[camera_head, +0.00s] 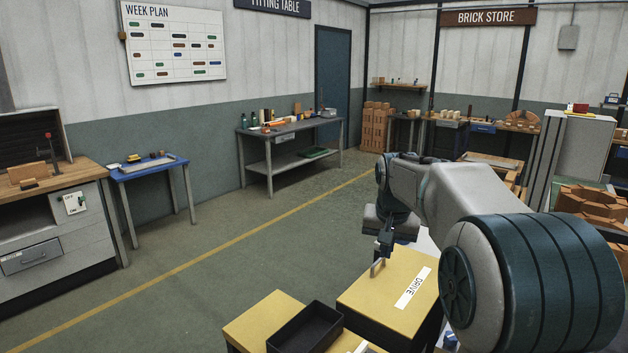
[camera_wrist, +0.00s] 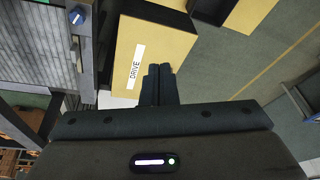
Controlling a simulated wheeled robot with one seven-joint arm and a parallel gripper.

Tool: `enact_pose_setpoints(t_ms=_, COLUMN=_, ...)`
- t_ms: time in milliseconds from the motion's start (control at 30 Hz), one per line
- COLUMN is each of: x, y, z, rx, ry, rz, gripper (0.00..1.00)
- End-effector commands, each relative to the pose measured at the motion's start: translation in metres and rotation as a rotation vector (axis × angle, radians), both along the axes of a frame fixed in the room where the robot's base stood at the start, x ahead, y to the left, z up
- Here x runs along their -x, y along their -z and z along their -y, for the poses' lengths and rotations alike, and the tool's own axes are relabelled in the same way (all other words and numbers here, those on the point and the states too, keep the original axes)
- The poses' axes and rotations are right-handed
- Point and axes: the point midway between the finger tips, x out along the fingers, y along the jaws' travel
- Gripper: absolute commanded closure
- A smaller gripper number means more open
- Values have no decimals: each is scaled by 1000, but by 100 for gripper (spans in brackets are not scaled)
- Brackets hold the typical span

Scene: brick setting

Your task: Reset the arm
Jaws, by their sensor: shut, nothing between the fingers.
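My gripper (camera_head: 379,267) hangs at the end of my arm, above or beside the yellow top of the box labelled DRIVE (camera_head: 391,294); I cannot tell the exact height. In the wrist view my gripper (camera_wrist: 159,68) points toward the same yellow box (camera_wrist: 158,50), its two dark fingers side by side. The fingers are shut and hold nothing. My arm spans the right side of the head view and hides part of what lies behind it.
A black open tray (camera_head: 305,328) stands on a second yellow surface (camera_head: 258,317) beside the box. A blue table (camera_head: 150,168) and a grey fitting table (camera_head: 290,130) stand along the wall. Bricks (camera_head: 592,203) are stacked at right. The green floor (camera_head: 200,245) at left is clear.

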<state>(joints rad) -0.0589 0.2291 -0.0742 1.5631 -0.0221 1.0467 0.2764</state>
Motion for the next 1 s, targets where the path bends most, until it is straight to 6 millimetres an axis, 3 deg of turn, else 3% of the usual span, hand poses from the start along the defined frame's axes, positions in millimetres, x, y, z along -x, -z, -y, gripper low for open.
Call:
enact_pose_setpoints(t_ms=33, x=22, y=-4, z=0, rx=-2, ry=-16, rz=2, gripper=100)
enact_pose_setpoints(t_ms=267, x=115, y=-1, z=-2, rx=2, ry=-102, rz=-2, gripper=100)
enact_pose_setpoints(t_ms=600, x=249, y=40, z=-7, rx=28, ry=-226, rz=-7, gripper=100)
enact_pose_setpoints(t_ms=800, x=295, y=66, z=-8, rx=42, ry=-268, rz=-11, gripper=100)
enact_pose_setpoints(t_ms=1000, x=305, y=73, z=-9, rx=45, ry=-280, rz=-13, gripper=100)
